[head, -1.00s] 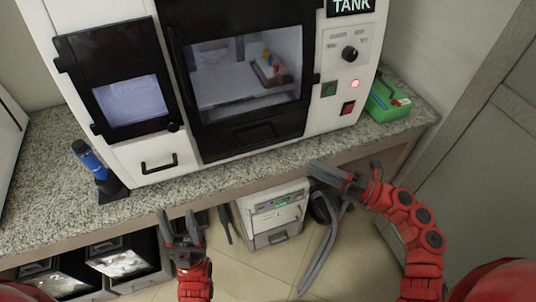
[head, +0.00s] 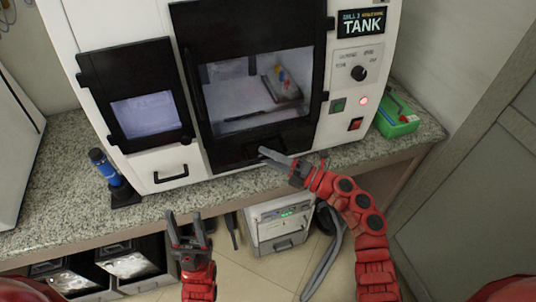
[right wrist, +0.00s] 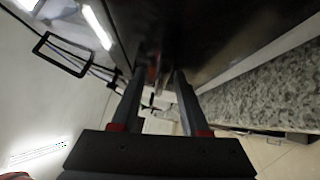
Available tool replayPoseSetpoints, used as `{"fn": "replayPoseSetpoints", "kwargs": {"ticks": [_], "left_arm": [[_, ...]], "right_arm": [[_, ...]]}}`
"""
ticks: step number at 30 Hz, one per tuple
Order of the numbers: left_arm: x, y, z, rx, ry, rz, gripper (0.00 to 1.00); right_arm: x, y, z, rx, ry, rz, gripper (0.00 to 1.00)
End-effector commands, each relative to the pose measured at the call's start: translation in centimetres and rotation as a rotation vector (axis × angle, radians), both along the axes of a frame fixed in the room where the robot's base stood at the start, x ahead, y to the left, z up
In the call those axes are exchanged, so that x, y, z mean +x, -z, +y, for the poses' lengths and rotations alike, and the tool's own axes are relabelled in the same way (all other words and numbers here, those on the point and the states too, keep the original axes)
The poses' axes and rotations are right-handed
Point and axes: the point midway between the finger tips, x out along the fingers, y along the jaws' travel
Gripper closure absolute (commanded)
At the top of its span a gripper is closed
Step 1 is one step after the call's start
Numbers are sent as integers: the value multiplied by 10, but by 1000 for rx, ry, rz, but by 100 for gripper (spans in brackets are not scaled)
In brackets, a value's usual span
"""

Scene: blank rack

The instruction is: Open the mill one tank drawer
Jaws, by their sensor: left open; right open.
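The white mill (head: 328,130) carries a sign reading "TANK" (head: 360,24). A shut white drawer front (head: 155,160) with a black bar handle (head: 171,173) is at its lower left. The handle also shows at the left of the right wrist view (right wrist: 62,54). A black panel (head: 268,145) with a recess lies below the window. My right gripper (head: 268,154) is open, its fingers pointing left, close in front of this panel; I cannot tell if it touches. Its two fingers show apart in the right wrist view (right wrist: 162,75). My left gripper (head: 187,222) is open and empty, below the counter edge.
The granite counter (head: 55,200) runs under the mill. A blue tool on a black stand (head: 105,168) is left of the drawer. A green box (head: 397,120) is at the right. A white unit (head: 280,226) and black-framed bins (head: 130,265) stand below the counter.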

Motion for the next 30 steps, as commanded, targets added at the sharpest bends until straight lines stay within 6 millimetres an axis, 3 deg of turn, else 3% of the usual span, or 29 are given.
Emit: {"fn": "replayPoseSetpoints", "kwargs": {"ticks": [8,15,16,30], "left_arm": [[0,0,0,0,0,0,50],[0,0,0,0,0,0,50],[0,0,0,0,0,0,50],[0,0,0,0,0,0,50]], "right_arm": [[0,0,1,0,0,1,55],[0,0,1,1,-1,2,98],[0,0,1,1,-1,2,100],[0,1,1,1,-1,2,100]]}}
